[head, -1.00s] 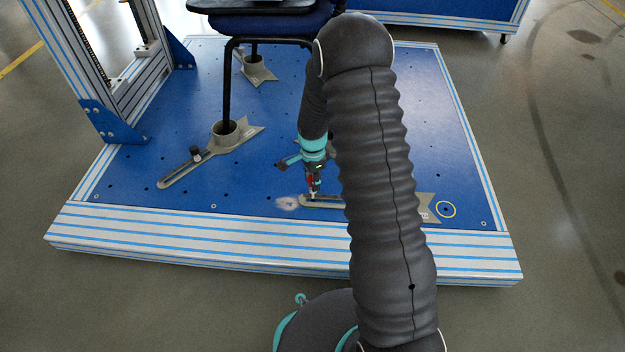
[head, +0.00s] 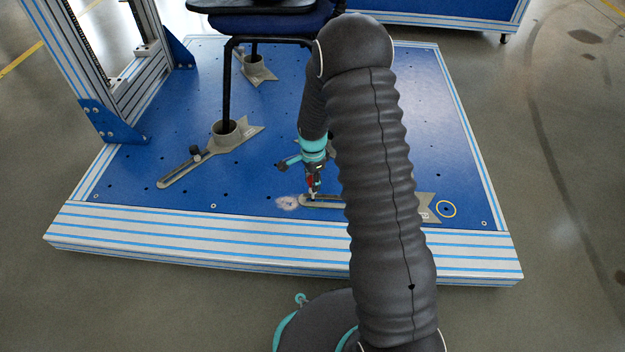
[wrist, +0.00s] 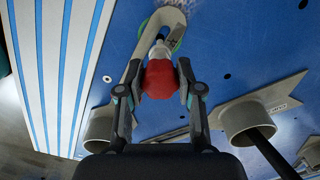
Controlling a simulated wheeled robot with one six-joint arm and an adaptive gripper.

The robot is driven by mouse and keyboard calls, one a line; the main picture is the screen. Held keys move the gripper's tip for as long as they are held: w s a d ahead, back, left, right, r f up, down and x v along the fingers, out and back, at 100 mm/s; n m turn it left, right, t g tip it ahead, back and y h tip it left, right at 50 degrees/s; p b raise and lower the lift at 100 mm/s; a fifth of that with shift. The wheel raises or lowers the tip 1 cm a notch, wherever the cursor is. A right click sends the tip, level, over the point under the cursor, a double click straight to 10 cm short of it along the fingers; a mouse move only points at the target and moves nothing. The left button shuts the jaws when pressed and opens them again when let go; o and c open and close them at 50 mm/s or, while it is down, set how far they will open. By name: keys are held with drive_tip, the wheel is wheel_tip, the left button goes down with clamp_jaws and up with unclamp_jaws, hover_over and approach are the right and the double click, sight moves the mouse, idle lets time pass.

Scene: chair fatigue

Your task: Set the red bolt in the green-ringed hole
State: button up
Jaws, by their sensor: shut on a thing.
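My gripper (wrist: 160,88) is shut on the red bolt (wrist: 159,78), with one finger on each side of its red head. The bolt's pale shank points away from my gripper, toward the slotted end of a grey clamp plate (wrist: 133,68). Part of the green ring (wrist: 177,42) shows beside the shank at the slot. The bolt hides the hole itself, and I cannot tell whether the tip is in it. In the head view the red bolt (head: 310,182) is upright over the left end of the clamp plate (head: 323,201); my arm hides the plate's middle.
The blue base plate (head: 270,155) has several small holes. Another clamp plate with a dark knob (head: 196,153) holds a chair leg (head: 227,85) at left. A striped rail (head: 180,232) edges the front.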

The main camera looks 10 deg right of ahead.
drive_tip(key=shift+f+b, duration=0.55)
drive_tip(key=shift+f, duration=1.8)
drive_tip(key=o, duration=1.1)
drive_tip(key=shift+o, duration=0.2)
drive_tip(key=shift+r, duration=0.1)
wheel_tip(320, 180, up, 12)
drive_tip(key=shift+f, duration=0.1)
